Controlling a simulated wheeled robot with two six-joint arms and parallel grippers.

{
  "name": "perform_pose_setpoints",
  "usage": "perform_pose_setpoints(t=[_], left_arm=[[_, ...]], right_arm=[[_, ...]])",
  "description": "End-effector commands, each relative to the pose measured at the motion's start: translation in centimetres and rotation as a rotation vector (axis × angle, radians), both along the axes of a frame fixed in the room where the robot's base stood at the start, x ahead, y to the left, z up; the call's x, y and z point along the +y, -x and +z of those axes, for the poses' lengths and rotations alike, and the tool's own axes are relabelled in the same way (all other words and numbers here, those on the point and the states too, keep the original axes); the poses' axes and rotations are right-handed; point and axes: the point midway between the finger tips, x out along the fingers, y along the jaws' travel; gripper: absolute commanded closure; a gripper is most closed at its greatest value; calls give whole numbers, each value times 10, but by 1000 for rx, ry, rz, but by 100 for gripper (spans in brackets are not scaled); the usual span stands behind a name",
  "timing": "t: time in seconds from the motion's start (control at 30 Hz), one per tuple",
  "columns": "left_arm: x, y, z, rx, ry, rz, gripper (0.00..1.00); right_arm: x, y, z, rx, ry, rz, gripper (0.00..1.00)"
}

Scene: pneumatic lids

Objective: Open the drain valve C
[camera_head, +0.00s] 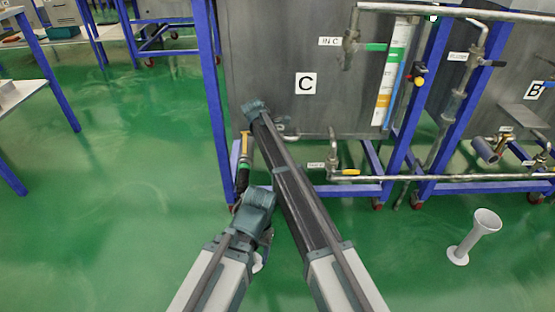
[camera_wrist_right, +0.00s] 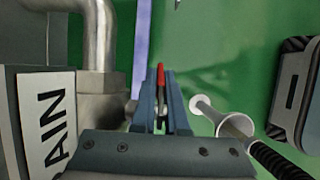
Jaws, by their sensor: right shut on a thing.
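In the head view my right arm reaches up to the tank's lower left and the drain valve is not clearly visible.
A white stand (camera_head: 475,235) is on the green floor at the right; a white stand also shows in the wrist view (camera_wrist_right: 230,122). A yellow-and-black fitting (camera_head: 244,150) hangs by the blue frame (camera_head: 208,80). Low pipes (camera_head: 430,178) run right. Open floor (camera_head: 110,190) lies left.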

Motion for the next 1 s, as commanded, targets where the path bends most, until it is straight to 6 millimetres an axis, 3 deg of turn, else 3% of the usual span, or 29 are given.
perform_pose_setpoints(t=[0.47, 0.5, 0.57, 1.0], left_arm=[[0, 0, -6, -1, 0, 0, 36], [0, 0, -6, -1, 0, 0, 36], [0, 0, -6, -1, 0, 0, 36], [0, 0, 2, -1, 0, 0, 36]], right_arm=[[-3, 0, 2, 0, 79, -1, 100], [-3, 0, 2, 0, 78, -1, 84], [-3, 0, 2, 0, 78, -1, 76], [-2, 1, 3, 1, 12, -2, 76]])
